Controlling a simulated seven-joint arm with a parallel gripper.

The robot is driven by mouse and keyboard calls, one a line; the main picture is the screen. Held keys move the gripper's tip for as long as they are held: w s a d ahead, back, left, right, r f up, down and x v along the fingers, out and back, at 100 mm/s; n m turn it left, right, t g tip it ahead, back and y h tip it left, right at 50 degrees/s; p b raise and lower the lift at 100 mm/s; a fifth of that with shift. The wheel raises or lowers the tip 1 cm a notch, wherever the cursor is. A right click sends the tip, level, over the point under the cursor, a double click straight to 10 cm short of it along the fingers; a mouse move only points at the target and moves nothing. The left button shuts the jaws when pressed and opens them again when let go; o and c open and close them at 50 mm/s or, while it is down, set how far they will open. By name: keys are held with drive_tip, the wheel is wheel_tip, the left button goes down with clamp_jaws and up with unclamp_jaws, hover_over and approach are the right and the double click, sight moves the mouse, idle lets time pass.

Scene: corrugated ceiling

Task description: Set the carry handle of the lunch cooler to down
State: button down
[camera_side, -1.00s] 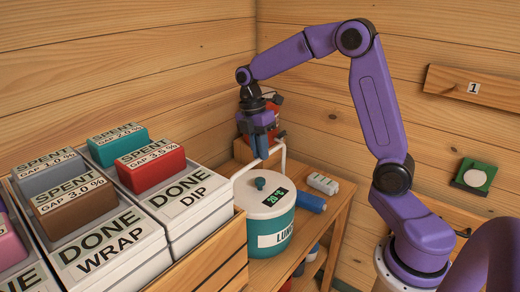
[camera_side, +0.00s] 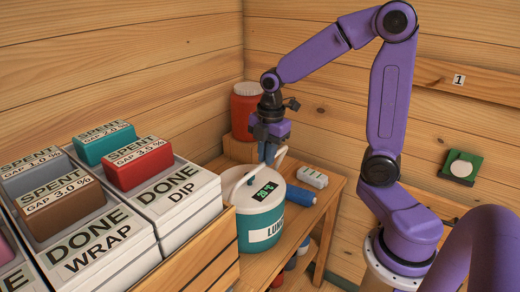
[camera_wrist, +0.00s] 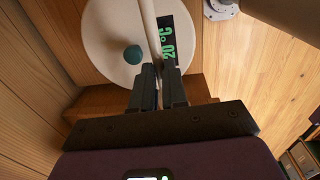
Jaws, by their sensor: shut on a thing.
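The lunch cooler (camera_side: 262,233) stands on the wooden bench, with a teal body, a white lid and a lit display (camera_side: 265,191). Its white carry handle (camera_side: 281,156) slants low above the lid in the side view. My gripper (camera_side: 268,158) is shut on the handle's bar, close over the back of the lid. In the wrist view the handle (camera_wrist: 149,28) runs between my fingertips (camera_wrist: 158,75), across the round lid (camera_wrist: 105,25) between the teal knob (camera_wrist: 133,55) and the display. The fingers partly hide the handle's grip.
A red jar (camera_side: 245,112) stands behind my gripper. A blue roll (camera_side: 300,195) and a white item (camera_side: 312,178) lie right of the cooler. White DONE boxes with coloured blocks in a wooden crate (camera_side: 215,262) stand close on the left.

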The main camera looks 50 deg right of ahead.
drive_tip(key=s+f, duration=0.4)
drive_tip(key=s, duration=0.3)
drive_tip(key=shift+f, duration=0.3)
drive_tip(key=c, duration=1.1)
unclamp_jaws()
drive_tip(key=shift+s, duration=0.1)
drive_tip(key=shift+c, duration=0.2)
wheel_tip(320, 180, up, 17)
drive_tip(key=s, duration=0.1)
drive_tip(key=shift+r, duration=0.2)
drive_tip(key=shift+s, duration=0.1)
drive_tip(key=shift+c, duration=0.3)
